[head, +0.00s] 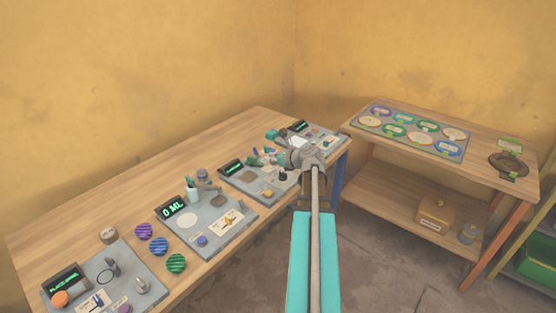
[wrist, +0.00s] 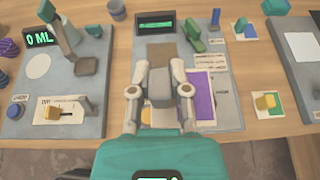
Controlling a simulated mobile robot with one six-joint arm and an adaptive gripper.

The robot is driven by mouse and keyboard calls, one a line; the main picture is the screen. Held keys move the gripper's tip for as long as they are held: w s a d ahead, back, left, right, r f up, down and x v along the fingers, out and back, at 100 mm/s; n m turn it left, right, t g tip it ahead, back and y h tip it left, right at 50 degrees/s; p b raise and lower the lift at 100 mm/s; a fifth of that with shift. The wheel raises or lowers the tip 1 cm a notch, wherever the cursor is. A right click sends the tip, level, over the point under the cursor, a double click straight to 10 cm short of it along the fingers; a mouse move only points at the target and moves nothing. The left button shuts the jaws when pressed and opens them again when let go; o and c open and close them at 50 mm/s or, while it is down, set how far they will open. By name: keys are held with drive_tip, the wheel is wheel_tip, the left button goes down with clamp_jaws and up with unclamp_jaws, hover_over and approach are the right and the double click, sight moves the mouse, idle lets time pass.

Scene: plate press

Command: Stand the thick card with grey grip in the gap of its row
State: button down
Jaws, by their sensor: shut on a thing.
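My gripper (wrist: 161,78) is in the middle of the wrist view, its two fingers shut on a grey block (wrist: 160,92), which looks like the grey grip of the thick card. The rest of the card is hidden or cannot be told apart under the grip and my wrist. The held piece is above a grey station board (wrist: 228,112). A brown patch (wrist: 160,53) lies just beyond the fingers, and a purple panel (wrist: 201,95) lies right of them. I cannot make out the row or its gap clearly. In the head view my wrist hides much of this spot.
A dark display (wrist: 155,22) stands at the board's back, with a green upright part (wrist: 192,36) to its right. Another board (wrist: 85,118) with a 0 ML display (wrist: 40,38) is on the left. A second table (head: 470,150) stands beyond.

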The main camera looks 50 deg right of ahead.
drive_tip(key=w+d+f+m+h+b, duration=0.1)
drive_tip(key=w+d+m+h, duration=0.2)
drive_tip(key=d, duration=0.7)
drive_tip(key=shift+f+m+g+h+b, duration=0.35)
drive_tip(key=shift+m+h, duration=0.35)
drive_tip(key=shift+h, duration=0.3)
drive_tip(key=shift+d, duration=0.1)
drive_tip(key=w+d+f+b, duration=0.4)
drive_tip(key=w, duration=0.1)
drive_tip(key=w+d+f+b, duration=0.4)
drive_tip(key=d+f+b, duration=0.1)
drive_tip(key=shift+w, duration=0.4)
drive_tip(key=shift+f, duration=0.1)
